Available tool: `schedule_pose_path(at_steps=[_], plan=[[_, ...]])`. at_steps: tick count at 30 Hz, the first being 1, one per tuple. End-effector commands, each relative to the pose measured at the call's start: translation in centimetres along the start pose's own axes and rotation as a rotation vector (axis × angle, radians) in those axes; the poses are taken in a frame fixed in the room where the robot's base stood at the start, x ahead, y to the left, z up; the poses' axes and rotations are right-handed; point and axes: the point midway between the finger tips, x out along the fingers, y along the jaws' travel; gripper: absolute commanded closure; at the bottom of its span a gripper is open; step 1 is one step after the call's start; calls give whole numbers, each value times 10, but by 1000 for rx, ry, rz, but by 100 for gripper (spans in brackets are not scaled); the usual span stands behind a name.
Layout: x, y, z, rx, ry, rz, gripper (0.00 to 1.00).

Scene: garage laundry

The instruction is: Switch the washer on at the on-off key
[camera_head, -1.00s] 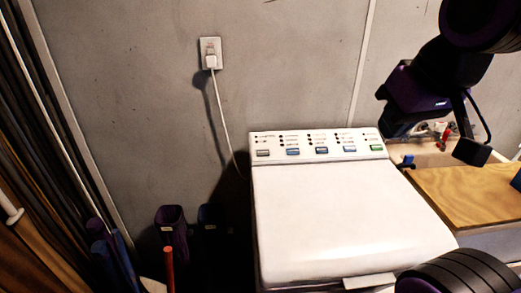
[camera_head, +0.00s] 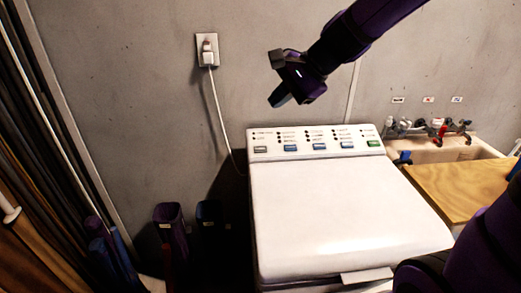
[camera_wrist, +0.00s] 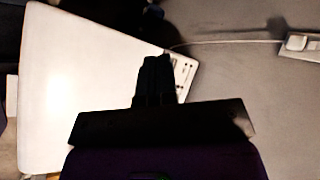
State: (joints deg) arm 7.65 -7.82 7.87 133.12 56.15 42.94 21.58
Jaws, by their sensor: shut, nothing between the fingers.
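The white washer (camera_head: 345,215) stands against the wall with its lid closed. Its control panel (camera_head: 305,140) runs along the back edge, with a row of keys: a grey key (camera_head: 260,149) at the left, blue keys (camera_head: 319,146) between, and a green key (camera_head: 373,143) at the right. The labels are too small to read. My gripper (camera_head: 279,99) is shut and empty, in the air above the panel's left half and apart from it. In the wrist view, its dark fingers (camera_wrist: 155,72) partly cover the panel beside the white lid (camera_wrist: 75,75).
A plug in a wall outlet (camera_head: 207,52) has a white cord hanging down to the washer's left. A sink with taps (camera_head: 440,132) and a wooden board (camera_head: 455,185) are at the right. Dark bins (camera_head: 170,235) stand left of the washer.

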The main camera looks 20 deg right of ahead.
Motion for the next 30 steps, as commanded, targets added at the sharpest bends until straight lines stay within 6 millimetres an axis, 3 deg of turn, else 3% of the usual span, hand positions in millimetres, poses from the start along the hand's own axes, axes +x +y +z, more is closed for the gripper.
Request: schedule_pose_path(at_steps=[9,18,24,30], plan=[[89,-48,-79,691,-115,-165,100],[167,-53,-165,1333,-179,-290,100],[198,-44,-198,1585,-195,-335,100],[205,-42,-207,1653,-198,-349,100]])
